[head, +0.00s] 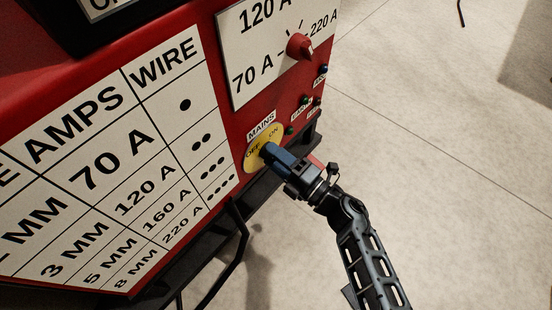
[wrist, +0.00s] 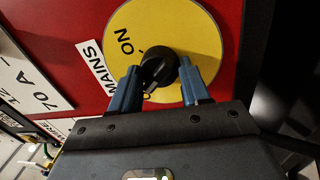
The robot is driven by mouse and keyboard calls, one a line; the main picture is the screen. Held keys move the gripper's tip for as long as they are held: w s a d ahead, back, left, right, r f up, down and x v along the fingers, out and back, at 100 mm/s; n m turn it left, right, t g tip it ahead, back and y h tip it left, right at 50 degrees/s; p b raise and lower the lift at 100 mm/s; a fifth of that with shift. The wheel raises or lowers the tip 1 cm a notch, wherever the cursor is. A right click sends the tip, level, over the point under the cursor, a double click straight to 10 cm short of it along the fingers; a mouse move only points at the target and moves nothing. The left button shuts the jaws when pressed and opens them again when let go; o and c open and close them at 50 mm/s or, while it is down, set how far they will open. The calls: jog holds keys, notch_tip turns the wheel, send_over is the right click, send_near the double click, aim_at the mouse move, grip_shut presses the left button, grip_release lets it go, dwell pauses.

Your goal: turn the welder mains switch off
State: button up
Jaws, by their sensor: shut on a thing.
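The mains switch is a black knob (wrist: 158,68) on a round yellow plate (wrist: 196,36), which also shows in the head view (head: 264,136). The plate reads OFF and ON, under a white MAINS label (head: 261,125). My gripper (head: 268,152) reaches the plate from the lower right. In the wrist view its two blue fingers (wrist: 160,80) stand on either side of the knob and are shut on it. In the head view the fingers hide the knob. I cannot tell clearly which word the knob points to.
The switch is on the welder's red front (head: 238,105). A red current knob (head: 299,46) sits above it, with small coloured lamps or sockets (head: 305,100) to the right. A large amps chart (head: 120,165) is at left. A black cable (head: 238,240) hangs below.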

jog(key=shift+f+n, duration=0.15)
jog(key=shift+n, duration=0.35)
jog(key=o, duration=1)
jog(key=shift+p+v, duration=1.05)
jog(key=shift+v, duration=2.8)
jog(key=shift+d, duration=0.1)
